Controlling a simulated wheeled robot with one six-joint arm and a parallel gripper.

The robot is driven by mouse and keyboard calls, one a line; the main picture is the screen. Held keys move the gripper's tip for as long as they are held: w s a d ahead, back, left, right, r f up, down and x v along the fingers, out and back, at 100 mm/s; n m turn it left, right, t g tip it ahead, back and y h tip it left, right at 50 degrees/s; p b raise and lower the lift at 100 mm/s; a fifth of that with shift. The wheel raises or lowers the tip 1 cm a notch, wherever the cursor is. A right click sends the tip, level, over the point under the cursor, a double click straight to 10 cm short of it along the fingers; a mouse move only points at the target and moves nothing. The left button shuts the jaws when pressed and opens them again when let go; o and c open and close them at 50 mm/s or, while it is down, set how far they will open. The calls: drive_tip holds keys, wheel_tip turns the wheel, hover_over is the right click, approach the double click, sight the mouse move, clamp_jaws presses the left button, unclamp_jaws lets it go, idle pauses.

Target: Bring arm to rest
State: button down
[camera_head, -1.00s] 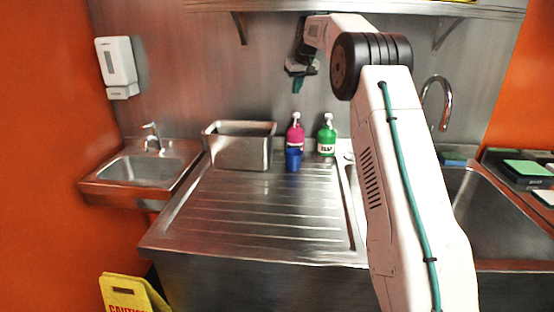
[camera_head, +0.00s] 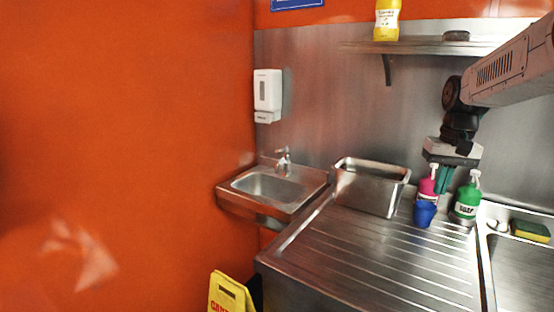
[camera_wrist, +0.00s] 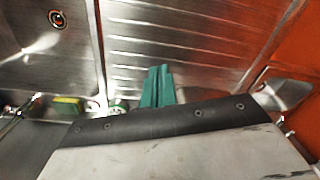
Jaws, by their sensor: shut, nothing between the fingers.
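My gripper (camera_head: 444,180) hangs from my arm at the right of the head view, its teal fingers pointing down. Most of my arm is cut off by the right edge of the head view.
A pink bottle (camera_head: 428,187), a green soap bottle (camera_head: 467,202) and a blue cup (camera_head: 424,213) stand on the drainboard beside a steel bin (camera_head: 370,190). A wall shelf (camera_head: 430,46) is above. A hand sink (camera_head: 270,187) and yellow caution sign (camera_head: 230,292) are left.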

drive_tip(key=s+a+f, duration=0.1)
drive_tip(key=s+a, duration=0.3)
drive_tip(key=s, duration=0.6)
drive_tip(key=s+a+f+n, duration=0.1)
drive_tip(key=s+a, duration=0.3)
drive_tip(key=s, duration=0.7)
drive_tip(key=s+a+f+n+t, duration=0.1)
drive_tip(key=s+a, duration=0.3)
drive_tip(key=s, duration=0.6)
drive_tip(key=shift+s+a+f, duration=0.2)
drive_tip(key=shift+s+f, duration=0.2)
